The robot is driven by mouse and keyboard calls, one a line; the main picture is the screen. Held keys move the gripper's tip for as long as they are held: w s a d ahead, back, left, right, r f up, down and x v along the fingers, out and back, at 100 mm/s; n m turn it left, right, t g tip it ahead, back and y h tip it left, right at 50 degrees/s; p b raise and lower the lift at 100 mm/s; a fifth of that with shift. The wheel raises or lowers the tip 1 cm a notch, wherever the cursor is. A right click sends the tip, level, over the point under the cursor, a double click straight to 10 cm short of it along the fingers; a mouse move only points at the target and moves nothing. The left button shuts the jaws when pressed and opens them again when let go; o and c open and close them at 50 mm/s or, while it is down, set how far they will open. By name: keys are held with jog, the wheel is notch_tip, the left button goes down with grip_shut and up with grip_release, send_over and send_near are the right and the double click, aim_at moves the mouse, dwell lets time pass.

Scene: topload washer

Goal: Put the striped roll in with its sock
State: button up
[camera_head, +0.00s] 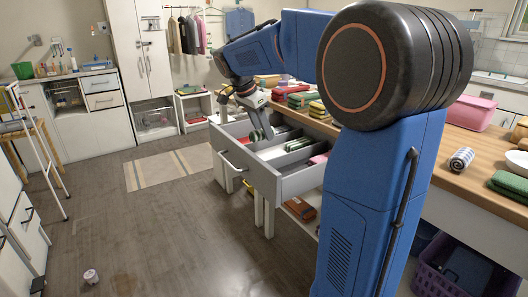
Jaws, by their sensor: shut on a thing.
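A roll with blue-grey and white stripes (461,159) lies on the wooden counter at the right, apart from my gripper. A grey drawer (246,172) stands pulled out below the counter, split into compartments by dividers. My gripper (262,136) reaches down into the drawer's left part. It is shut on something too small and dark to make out. Green-and-white rolled items (299,144) lie in a middle compartment, and a pink item (318,159) lies nearer the right. I cannot tell which of the drawer items is a sock. My arm hides part of the drawer.
Folded towels (300,98) lie along the back of the counter (450,185). A pink box (471,113) and a green towel (509,186) are at the right. A purple basket (434,281) stands below. A small whitish roll (91,276) lies on the otherwise open floor.

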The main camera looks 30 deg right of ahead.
jog(key=shift+f, duration=3.65)
jog(key=shift+f, duration=0.1)
jog(key=o, duration=1)
jog(key=shift+o, duration=0.2)
jog(key=v, duration=1.2)
